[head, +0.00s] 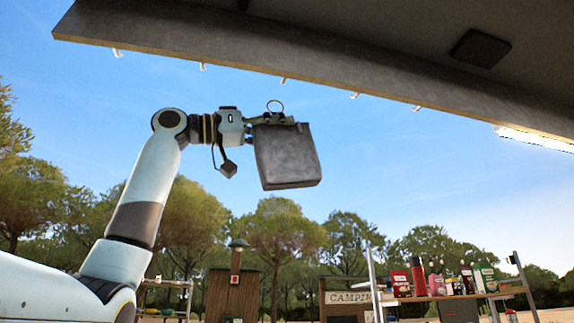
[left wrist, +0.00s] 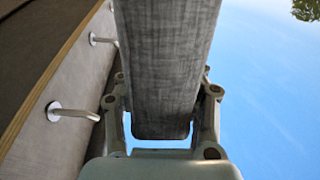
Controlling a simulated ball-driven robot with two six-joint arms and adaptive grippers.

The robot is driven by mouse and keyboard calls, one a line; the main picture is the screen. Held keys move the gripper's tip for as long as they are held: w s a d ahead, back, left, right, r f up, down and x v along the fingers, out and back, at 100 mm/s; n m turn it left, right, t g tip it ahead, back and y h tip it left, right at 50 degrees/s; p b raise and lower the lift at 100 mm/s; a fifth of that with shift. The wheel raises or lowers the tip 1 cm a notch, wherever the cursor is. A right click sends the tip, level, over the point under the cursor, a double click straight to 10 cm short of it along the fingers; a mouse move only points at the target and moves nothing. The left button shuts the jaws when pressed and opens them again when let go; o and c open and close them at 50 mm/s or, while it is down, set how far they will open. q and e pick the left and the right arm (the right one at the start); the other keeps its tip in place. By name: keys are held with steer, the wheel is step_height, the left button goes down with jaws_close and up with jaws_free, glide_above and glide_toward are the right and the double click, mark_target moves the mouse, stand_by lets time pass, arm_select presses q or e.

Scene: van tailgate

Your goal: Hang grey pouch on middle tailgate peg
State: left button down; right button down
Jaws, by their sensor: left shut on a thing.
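The grey pouch (head: 287,157) hangs upright, slightly tilted, from my left gripper (head: 268,119), with a metal ring (head: 275,104) standing up at its top. In the left wrist view the grey pouch (left wrist: 165,65) fills the middle, between the two fingers of the left gripper (left wrist: 164,110), which is shut on it. A row of several pegs lines the raised tailgate edge. The middle peg (head: 283,80) is just above the ring, with a visible gap in the picture. Two pegs (left wrist: 70,112) (left wrist: 101,40) show left of the pouch in the wrist view. My right gripper is out of view.
The dark tailgate (head: 300,58) slopes down to the right overhead, with a lit strip (head: 535,138) at its right. A shelf (head: 455,296) with bottles and cans stands low right, beside a camping sign (head: 348,297). Open sky surrounds the pouch.

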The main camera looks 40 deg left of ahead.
arm_select(q)
steer(key=shift+s+d+f, duration=0.1)
steer(key=shift+s+d, duration=0.05)
steer(key=shift+d, duration=0.15)
steer(key=s+d+f+b, duration=0.2)
steer(key=s+d, duration=0.4)
steer(key=d, duration=0.1)
steer(key=shift+b, duration=0.3)
stand_by(0.6)
steer(key=shift+s+d+f, duration=0.1)
steer(key=shift+s, duration=0.05)
stand_by(0.4)
steer(key=c, duration=0.7)
jaws_free()
